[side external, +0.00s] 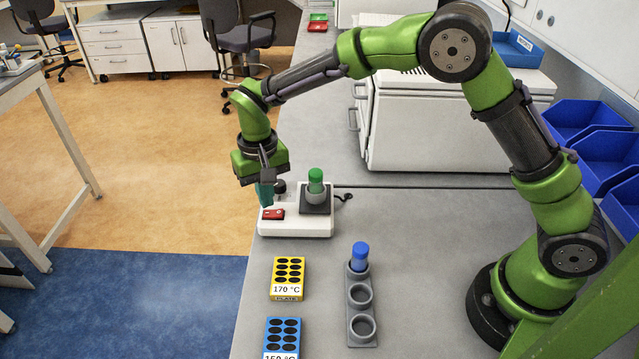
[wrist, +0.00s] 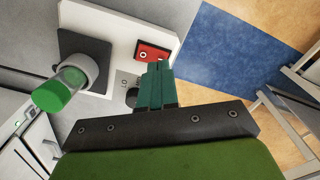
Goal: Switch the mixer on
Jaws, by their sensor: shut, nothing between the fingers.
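The mixer (side external: 296,226) is a white box on the grey bench, with a red switch (side external: 273,214) at its front left and a dark knob (side external: 280,187) behind it. A green-capped vial (side external: 315,182) stands upright in its dark square holder. My gripper (side external: 265,194) is shut and empty, its teal fingers pointing down over the mixer's left side. In the wrist view the fingertips (wrist: 157,68) appear right beside the red switch (wrist: 152,51) and partly cover the knob (wrist: 132,97). I cannot tell whether they touch the switch, or which way it is set.
A yellow block marked 170 °C (side external: 289,278), a blue block (side external: 282,338) and a grey rack (side external: 351,303) holding a blue-capped vial (side external: 360,256) are nearer the camera. A white appliance (side external: 440,130) stands behind the mixer. A dark cable (side external: 343,197) leaves the mixer's right side.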

